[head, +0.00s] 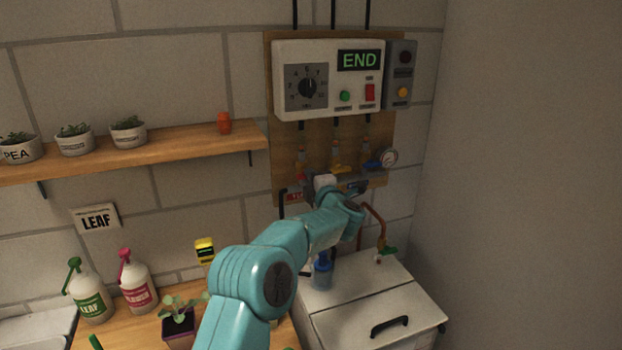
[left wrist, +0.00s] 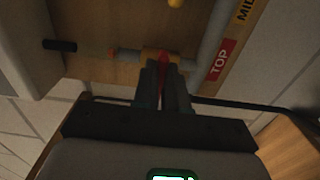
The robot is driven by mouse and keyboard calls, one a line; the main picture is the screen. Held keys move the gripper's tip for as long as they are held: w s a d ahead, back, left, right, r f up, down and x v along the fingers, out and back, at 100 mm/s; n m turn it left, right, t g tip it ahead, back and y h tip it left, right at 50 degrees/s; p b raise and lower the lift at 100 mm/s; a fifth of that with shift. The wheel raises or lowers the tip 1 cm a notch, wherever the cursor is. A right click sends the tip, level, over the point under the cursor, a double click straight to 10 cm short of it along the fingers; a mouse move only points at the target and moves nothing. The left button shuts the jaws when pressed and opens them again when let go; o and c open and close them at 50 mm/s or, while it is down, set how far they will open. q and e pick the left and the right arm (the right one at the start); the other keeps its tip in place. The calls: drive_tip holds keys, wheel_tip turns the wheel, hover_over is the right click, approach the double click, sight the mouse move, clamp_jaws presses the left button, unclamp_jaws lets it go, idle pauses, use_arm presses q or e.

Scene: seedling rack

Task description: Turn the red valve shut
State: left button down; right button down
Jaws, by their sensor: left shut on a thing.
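The red valve handle (left wrist: 163,64) shows in the left wrist view as a thin red strip on a pipe. My left gripper (left wrist: 162,88) is shut on it, with one grey finger on each side. The strip points along the fingers and looks crosswise to its pipe (left wrist: 128,55). In the head view my left arm reaches the pipe panel (head: 318,143), and the wrist hides the red handle. A red label reading TOP (left wrist: 222,57) is beside the valve. My right gripper is in neither view.
A yellow valve (head: 341,168), a blue valve (head: 373,164) and a gauge (head: 388,157) are close by on the panel. The control box (head: 327,78) above shows END. A white lidded box (head: 365,300) stands below. A shelf (head: 190,145) with pots is at left.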

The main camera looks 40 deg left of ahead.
use_arm(q)
drive_tip(key=shift+w, duration=0.1)
drive_tip(key=c, duration=1.2)
unclamp_jaws()
drive_tip(key=shift+d, duration=0.15)
drive_tip(key=b+v, duration=0.6)
drive_tip(key=v, duration=1)
drive_tip(key=shift+s+d, duration=0.1)
drive_tip(key=shift+s, duration=0.1)
